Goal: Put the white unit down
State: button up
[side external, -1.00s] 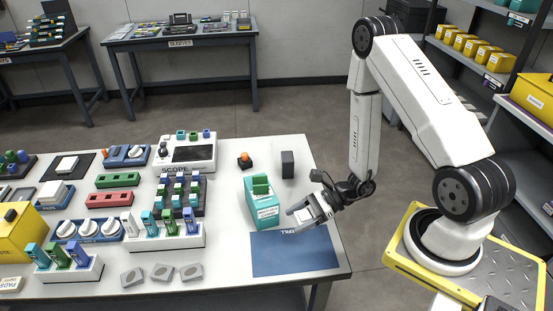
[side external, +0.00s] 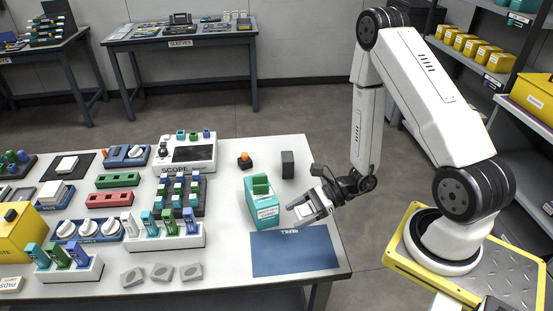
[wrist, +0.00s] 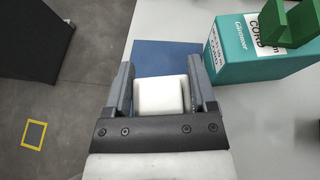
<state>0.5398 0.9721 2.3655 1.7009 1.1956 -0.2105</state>
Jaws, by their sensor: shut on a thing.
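My gripper (side external: 302,211) is shut on the white unit (wrist: 161,95), a small white block seen between the two grey fingers in the wrist view. In the side external view the white unit (side external: 304,212) shows at the fingertips, above the table near the back right part of the blue mat (side external: 293,258). The mat also shows beyond the unit in the wrist view (wrist: 165,57). A gap between the unit and the table is hard to judge.
A teal box (side external: 262,208) with a green piece on top stands just left of my gripper. A dark grey block (side external: 287,164) stands behind it. Racks and trays fill the left of the table (side external: 225,262). The mat is bare. The table's right edge is close.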

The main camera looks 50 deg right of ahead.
jog(key=w+d+r+m+t+h, duration=0.1)
jog(key=w+d+m+t+h, duration=0.1)
jog(key=w+d+m+h, duration=0.45)
jog(key=w+d+r+m+t+h, duration=0.15)
jog(key=w+d, duration=0.25)
jog(key=d, duration=0.6)
jog(key=w+d+r+m+t+h, duration=0.1)
jog(key=w+d+m+t+h, duration=0.2)
jog(key=w+d, duration=0.4)
send_over(279, 150)
jog(key=s, duration=0.1)
jog(key=shift+g, duration=0.25)
jog(key=f, duration=0.8)
jog(key=shift+s+a+f, duration=0.1)
jog(key=shift+a+f, duration=0.2)
jog(key=shift+w+d+f, duration=0.15)
jog(key=shift+w+f, duration=0.35)
jog(key=shift+f, duration=0.05)
jog(key=shift+f, duration=0.1)
jog(key=shift+w+d+f, duration=0.1)
jog(key=shift+w+f, duration=0.1)
jog(key=shift+f, duration=1.45)
jog(key=shift+f, duration=0.1)
